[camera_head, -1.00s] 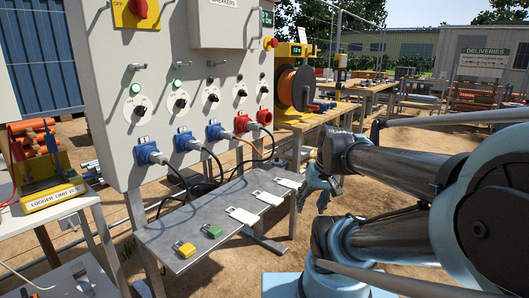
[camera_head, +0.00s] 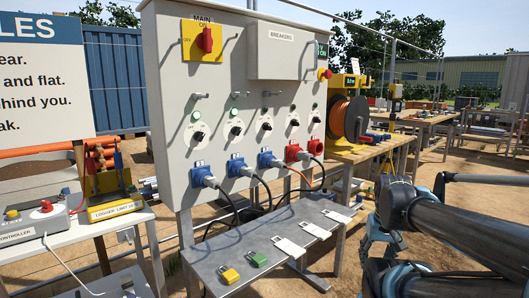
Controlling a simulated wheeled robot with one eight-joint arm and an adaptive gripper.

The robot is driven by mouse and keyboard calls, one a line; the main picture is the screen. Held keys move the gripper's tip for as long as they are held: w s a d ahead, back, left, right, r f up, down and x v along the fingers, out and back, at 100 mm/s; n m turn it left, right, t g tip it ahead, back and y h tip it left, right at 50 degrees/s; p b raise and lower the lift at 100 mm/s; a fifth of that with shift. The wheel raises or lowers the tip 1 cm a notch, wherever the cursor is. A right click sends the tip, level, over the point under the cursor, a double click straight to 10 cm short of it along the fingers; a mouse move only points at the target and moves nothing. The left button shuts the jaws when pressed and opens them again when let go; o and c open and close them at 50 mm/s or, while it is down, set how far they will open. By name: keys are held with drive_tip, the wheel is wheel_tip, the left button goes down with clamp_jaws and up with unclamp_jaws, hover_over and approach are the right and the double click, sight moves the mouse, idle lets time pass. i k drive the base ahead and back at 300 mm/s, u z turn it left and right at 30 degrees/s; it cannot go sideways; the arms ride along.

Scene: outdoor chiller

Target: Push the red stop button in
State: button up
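A small red button on a yellow base (camera_head: 324,74) sits at the right edge of the grey electrical panel (camera_head: 167,140). Another red mushroom-shaped button (camera_head: 46,206) stands on a grey controller box (camera_head: 32,222) on the table at far left. I see no readable stop label on either. My gripper (camera_head: 368,246) hangs low at the right, beyond the right end of the panel's shelf, apart from both buttons. It is small and partly hidden by my arm, so its finger opening is unclear.
The panel carries a red main switch (camera_head: 205,40), several knobs and plugs with hanging cables. A metal shelf (camera_head: 215,251) with a yellow padlock (camera_head: 230,275) and a green padlock (camera_head: 258,260) juts out below. An orange cable reel (camera_head: 349,118) stands behind.

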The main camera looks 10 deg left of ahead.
sight(327, 74)
drive_tip(key=k, duration=1.35)
drive_tip(key=z, duration=0.6)
drive_tip(key=i, duration=1.9)
drive_tip(key=u, duration=0.6)
